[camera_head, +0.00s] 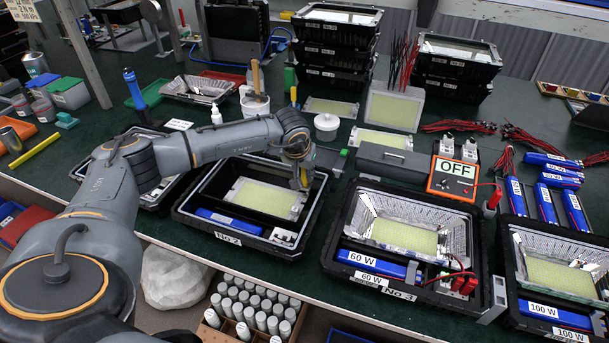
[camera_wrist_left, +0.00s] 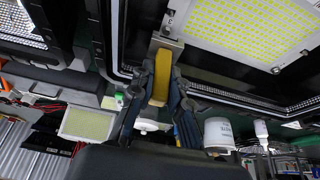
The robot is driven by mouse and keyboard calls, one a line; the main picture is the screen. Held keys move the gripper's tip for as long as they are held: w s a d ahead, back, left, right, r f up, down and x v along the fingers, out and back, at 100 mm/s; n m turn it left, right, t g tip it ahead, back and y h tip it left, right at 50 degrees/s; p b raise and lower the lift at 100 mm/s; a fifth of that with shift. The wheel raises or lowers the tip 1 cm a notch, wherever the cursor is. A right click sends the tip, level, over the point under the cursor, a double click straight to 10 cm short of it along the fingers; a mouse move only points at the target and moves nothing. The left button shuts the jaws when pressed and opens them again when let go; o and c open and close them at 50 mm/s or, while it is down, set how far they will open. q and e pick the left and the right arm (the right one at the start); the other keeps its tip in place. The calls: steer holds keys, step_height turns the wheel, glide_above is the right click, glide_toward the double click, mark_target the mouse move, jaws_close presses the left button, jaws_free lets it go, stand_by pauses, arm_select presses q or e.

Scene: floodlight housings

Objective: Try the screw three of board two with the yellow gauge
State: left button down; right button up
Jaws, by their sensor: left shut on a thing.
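Board two (camera_head: 265,198) is a yellow LED panel on a metal plate inside the black housing No. 2 (camera_head: 183,213). My left gripper (camera_head: 303,178) points down at the board's right end. The wrist view shows its fingers (camera_wrist_left: 160,92) shut around the yellow gauge (camera_wrist_left: 161,72). The gauge's far end is at the metal edge of the board (camera_wrist_left: 240,30), close to a corner screw. I cannot tell whether it touches or fits the screw. Another screw shows at a different corner. My right gripper is not in view.
Housing No. 3 (camera_head: 334,262) stands to the right, with a blue 60 W driver inside. Behind are a grey box (camera_head: 385,160), an orange meter reading OFF (camera_head: 452,180) and a white pot (camera_head: 327,124). A box of several white cans (camera_head: 252,305) is below the front edge.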

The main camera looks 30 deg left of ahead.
arm_select(q)
step_height(320, 180, up, 6)
steer(key=p, duration=0.3)
steer(key=shift+f, duration=0.15)
steer(key=shift+f, duration=0.1)
